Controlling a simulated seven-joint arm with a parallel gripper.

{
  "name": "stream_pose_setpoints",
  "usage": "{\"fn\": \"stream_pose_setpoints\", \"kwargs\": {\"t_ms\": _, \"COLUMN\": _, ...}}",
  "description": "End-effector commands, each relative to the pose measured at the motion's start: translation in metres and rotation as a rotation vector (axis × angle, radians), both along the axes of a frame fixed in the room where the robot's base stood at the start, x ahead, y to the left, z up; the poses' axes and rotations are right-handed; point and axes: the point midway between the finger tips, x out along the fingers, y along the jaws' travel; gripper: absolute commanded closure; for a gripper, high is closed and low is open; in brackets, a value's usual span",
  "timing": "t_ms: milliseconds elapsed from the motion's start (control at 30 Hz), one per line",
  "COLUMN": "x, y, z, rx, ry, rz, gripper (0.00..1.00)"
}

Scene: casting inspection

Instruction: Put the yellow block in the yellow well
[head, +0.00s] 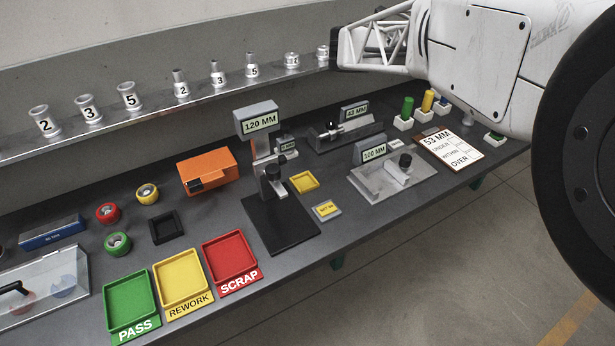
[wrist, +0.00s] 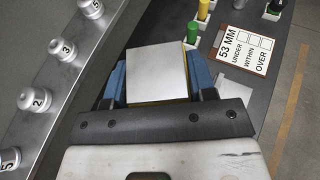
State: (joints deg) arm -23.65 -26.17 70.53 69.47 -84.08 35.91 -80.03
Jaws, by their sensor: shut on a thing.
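My gripper (wrist: 158,82) shows in the wrist view, with its blue fingers shut on a block (wrist: 156,74). The block has a pale grey-white face towards the camera and thin yellow edges at its right and lower sides; its other sides are hidden. In the head view the gripper and block cannot be made out behind my arm. A larger yellow tray marked REWORK (head: 202,300) is at the front edge, also empty.
Green PASS (head: 134,329) and red SCRAP (head: 240,281) trays flank REWORK. The 120 MM gauge (head: 282,222) and 100 MM gauge (head: 393,186) stand near the small well. Coloured pins (head: 428,101) in white holders stand at the bench's far right. A shelf (head: 160,107) with numbered weights runs behind.

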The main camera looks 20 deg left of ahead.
Motion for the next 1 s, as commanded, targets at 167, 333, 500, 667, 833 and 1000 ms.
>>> {"fn": "stream_pose_setpoints", "kwargs": {"t_ms": 167, "x": 0.013, "y": -0.035, "z": -0.009, "rx": 0.002, "ry": -0.001, "rz": 0.036, "gripper": 0.80}}
{"fn": "stream_pose_setpoints", "kwargs": {"t_ms": 333, "x": 0.023, "y": -0.068, "z": -0.018, "rx": 0.002, "ry": -0.003, "rz": 0.075, "gripper": 0.80}}
{"fn": "stream_pose_setpoints", "kwargs": {"t_ms": 500, "x": 0.031, "y": -0.101, "z": -0.028, "rx": 0.001, "ry": -0.002, "rz": 0.112, "gripper": 0.80}}
{"fn": "stream_pose_setpoints", "kwargs": {"t_ms": 667, "x": 0.037, "y": -0.132, "z": -0.037, "rx": 0.002, "ry": -0.003, "rz": 0.147, "gripper": 0.80}}
{"fn": "stream_pose_setpoints", "kwargs": {"t_ms": 833, "x": 0.041, "y": -0.165, "z": -0.047, "rx": 0.002, "ry": -0.003, "rz": 0.184, "gripper": 0.80}}
{"fn": "stream_pose_setpoints", "kwargs": {"t_ms": 1000, "x": 0.043, "y": -0.195, "z": -0.057, "rx": 0.000, "ry": -0.001, "rz": 0.216, "gripper": 0.80}}
